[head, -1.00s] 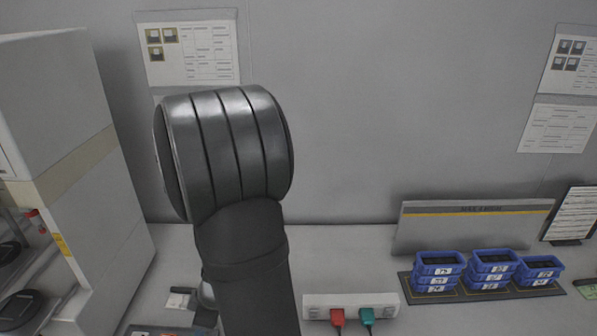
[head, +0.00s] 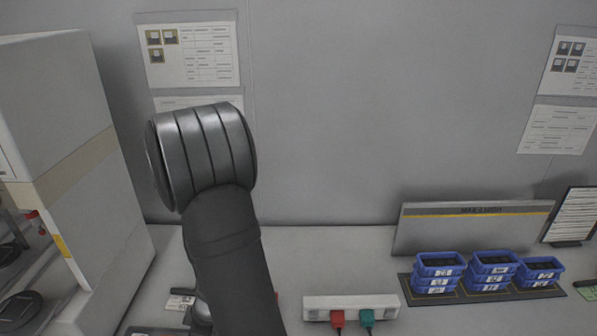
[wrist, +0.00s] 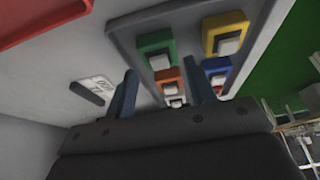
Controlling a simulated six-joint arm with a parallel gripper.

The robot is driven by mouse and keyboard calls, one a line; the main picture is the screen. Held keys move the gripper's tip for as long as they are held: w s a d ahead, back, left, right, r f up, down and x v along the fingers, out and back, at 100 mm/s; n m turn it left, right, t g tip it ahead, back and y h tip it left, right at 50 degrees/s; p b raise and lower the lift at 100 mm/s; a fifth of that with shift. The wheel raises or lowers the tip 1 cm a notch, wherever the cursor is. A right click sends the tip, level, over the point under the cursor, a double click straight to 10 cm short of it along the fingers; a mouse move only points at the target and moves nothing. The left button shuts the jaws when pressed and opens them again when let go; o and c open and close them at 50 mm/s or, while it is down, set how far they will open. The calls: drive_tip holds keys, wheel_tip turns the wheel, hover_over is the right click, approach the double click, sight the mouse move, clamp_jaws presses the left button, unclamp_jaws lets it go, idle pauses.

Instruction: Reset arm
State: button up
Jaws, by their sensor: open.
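My gripper (wrist: 160,92) shows in the wrist view, its two dark fingers apart with nothing between them. Beyond the fingers is a grey panel (wrist: 130,35) with several coloured square frames around pale blocks, among them green (wrist: 155,42), yellow (wrist: 222,28), orange (wrist: 168,78) and blue (wrist: 215,65). The fingers overlap the lower part of this panel in the picture; I cannot tell how far apart they are from it. In the head view only my arm's links show, and the gripper is hidden or out of frame.
In the head view, blue stacked bins (head: 438,272) stand on a dark mat at right. A tall pale cabinet (head: 75,150) stands at left. Part of a red tray (wrist: 35,22) shows in the wrist view.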

drive_tip(key=shift+x, duration=1.2)
drive_tip(key=shift+r, duration=0.1)
drive_tip(key=v, duration=0.4)
drive_tip(key=shift+w+a+r, duration=0.1)
drive_tip(key=shift+a+r, duration=0.2)
drive_tip(key=shift+a, duration=0.05)
drive_tip(key=w+d+r, duration=0.1)
drive_tip(key=d+r, duration=0.5)
drive_tip(key=d, duration=0.5)
drive_tip(key=w+d+f+m+t+h, duration=0.1)
drive_tip(key=w+d+m+t, duration=0.1)
drive_tip(key=w+d+m, duration=0.2)
drive_tip(key=w+d+f+m+t+h, duration=0.1)
drive_tip(key=w+d+f+m+t, duration=0.1)
drive_tip(key=w+d+m, duration=0.3)
drive_tip(key=shift+w+m, duration=1.6)
drive_tip(key=shift+w, duration=1.35)
